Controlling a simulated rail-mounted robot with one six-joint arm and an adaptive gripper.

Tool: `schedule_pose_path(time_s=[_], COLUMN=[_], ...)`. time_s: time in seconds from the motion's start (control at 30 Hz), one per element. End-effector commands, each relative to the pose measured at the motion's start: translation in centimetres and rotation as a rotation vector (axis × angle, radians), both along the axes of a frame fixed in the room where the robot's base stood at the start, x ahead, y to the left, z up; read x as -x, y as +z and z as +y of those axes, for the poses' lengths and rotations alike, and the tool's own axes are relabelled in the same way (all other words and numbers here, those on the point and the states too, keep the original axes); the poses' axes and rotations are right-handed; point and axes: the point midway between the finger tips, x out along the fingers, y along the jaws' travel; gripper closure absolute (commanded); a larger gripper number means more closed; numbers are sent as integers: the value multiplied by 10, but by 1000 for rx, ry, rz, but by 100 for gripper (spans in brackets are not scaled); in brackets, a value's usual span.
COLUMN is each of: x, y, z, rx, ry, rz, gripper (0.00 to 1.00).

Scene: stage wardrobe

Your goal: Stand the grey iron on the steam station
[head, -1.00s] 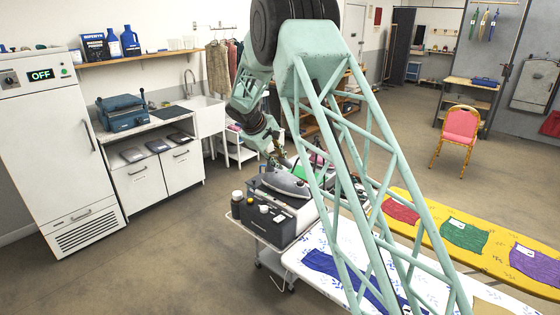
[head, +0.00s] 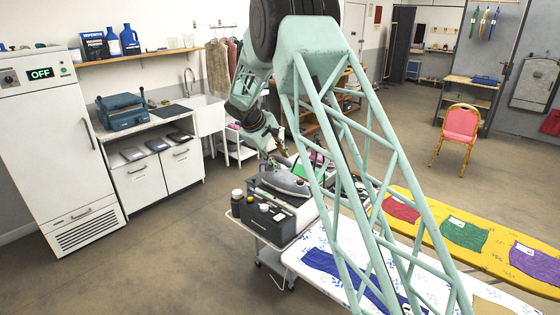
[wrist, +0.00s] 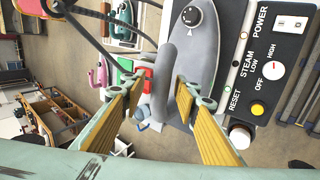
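The grey iron (head: 287,184) lies roughly level over the top of the dark steam station (head: 262,216) in the head view. In the wrist view the iron (wrist: 197,65) shows its dark dial, beside the station's panel (wrist: 262,92) of buttons and knobs. I cannot tell whether its sole rests fully on the station. My gripper (wrist: 158,82) is open in the wrist view, with its yellow-padded fingers wide apart. The iron's grey handle shows between the fingertips, with no clear contact. In the head view my gripper (head: 280,157) is small, just above the iron's back.
A green iron (wrist: 124,22) and a pink iron (wrist: 98,74) stand beside the station in the wrist view. A dark hose or cord crosses there. A white ironing board (head: 316,268) and a yellow board (head: 512,258) with folded cloths lie to the right.

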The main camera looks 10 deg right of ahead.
Motion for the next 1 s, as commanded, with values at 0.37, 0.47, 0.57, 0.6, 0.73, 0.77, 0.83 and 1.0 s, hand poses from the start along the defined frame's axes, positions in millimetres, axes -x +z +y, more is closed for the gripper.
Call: schedule_pose_path(time_s=[0.37,0.47,0.57,0.6,0.73,0.77,0.83,1.0], x=[15,20,25,27,32,33,35,38], y=[39,52,63,68,80,83,87,94], z=[21,29,34,37,44,45,48,51], rx=[-1,0,0,0,-1,-1,-1,0], ry=[2,3,1,1,1,1,1,1], rz=[-1,-2,-1,-2,-1,-1,-1,0], gripper=[72,72,72,72,72,72,72,72])
